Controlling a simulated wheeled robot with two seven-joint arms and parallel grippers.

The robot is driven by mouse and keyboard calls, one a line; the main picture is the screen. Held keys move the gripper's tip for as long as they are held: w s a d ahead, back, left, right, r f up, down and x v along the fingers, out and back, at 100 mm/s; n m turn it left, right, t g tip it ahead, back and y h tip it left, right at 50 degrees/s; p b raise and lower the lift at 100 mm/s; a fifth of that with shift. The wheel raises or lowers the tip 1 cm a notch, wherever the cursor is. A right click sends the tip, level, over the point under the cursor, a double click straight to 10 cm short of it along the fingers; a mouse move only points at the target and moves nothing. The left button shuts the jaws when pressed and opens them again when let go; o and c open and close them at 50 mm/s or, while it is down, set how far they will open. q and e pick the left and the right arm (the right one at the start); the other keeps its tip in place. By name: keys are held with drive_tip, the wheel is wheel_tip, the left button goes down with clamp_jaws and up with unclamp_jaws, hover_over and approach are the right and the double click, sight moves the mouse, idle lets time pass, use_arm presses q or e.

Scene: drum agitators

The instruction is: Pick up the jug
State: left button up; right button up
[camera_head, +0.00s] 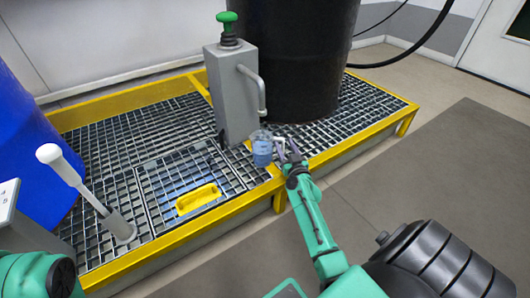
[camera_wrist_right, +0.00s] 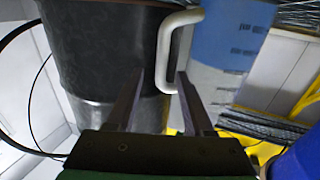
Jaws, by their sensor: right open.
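The jug (camera_head: 262,151) is a small clear vessel with blue in it, at the foot of the grey pump post on the grating. In the right wrist view the jug (camera_wrist_right: 228,45) is large at the upper right, with dark markings on its blue part and a pale loop handle (camera_wrist_right: 164,50). My right gripper (camera_head: 287,149) is open at the jug's right side. In the wrist view its fingertips (camera_wrist_right: 160,72) appear on either side of the handle's bar; contact cannot be told. My left gripper is out of view.
The grey post (camera_head: 231,92) with a green knob and side pipe stands close behind the jug. A black drum (camera_head: 306,60) is behind it. The grating has a yellow rim (camera_head: 345,145) and a yellow handle (camera_head: 198,199). A white lever (camera_head: 85,190) and blue drum (camera_head: 30,140) are left.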

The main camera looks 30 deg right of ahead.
drive_tip(key=shift+x, duration=1.05)
clamp_jaws()
drive_tip(key=shift+r, duration=0.1)
idle(0.4)
